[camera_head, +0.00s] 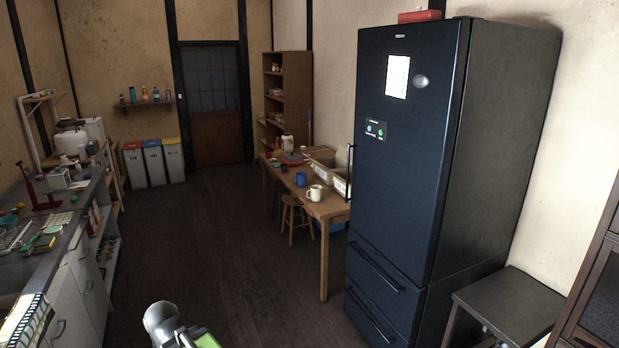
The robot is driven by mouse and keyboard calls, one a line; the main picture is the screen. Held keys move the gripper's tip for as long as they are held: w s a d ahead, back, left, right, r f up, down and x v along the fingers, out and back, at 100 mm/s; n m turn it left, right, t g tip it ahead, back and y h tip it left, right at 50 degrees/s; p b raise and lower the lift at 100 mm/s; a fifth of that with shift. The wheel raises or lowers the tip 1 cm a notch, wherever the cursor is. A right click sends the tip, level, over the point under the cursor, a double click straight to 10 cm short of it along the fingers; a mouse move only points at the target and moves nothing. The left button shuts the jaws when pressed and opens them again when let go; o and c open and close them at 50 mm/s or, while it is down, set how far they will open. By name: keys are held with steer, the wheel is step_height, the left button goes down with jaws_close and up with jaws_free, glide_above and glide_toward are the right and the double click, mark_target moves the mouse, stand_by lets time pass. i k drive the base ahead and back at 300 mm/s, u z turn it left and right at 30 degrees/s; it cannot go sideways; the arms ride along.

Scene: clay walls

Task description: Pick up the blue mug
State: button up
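The blue mug (300,179) stands upright on the wooden table (325,207), to the left of the dark fridge and well ahead of me. A white mug (316,193) stands close to it, nearer to me and slightly to the right. Part of my own arm shows at the bottom edge of the view, far from the mug. My gripper's fingers do not show.
The dark blue fridge (410,150) stands between me and the table's right side. A stool (296,215) is by the table's left side. A cluttered counter (62,232) runs along the left. The dark floor (205,240) between is open.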

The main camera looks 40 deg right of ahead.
mark_target(300, 177)
steer(key=z, duration=0.1)
steer(key=i, duration=2.1)
steer(key=z, duration=1.35)
steer(key=i, duration=1.15)
steer(key=z, duration=0.6)
steer(key=k, duration=0.8)
steer(key=z, duration=0.25)
steer(key=i, duration=0.75)
steer(key=u, duration=0.1)
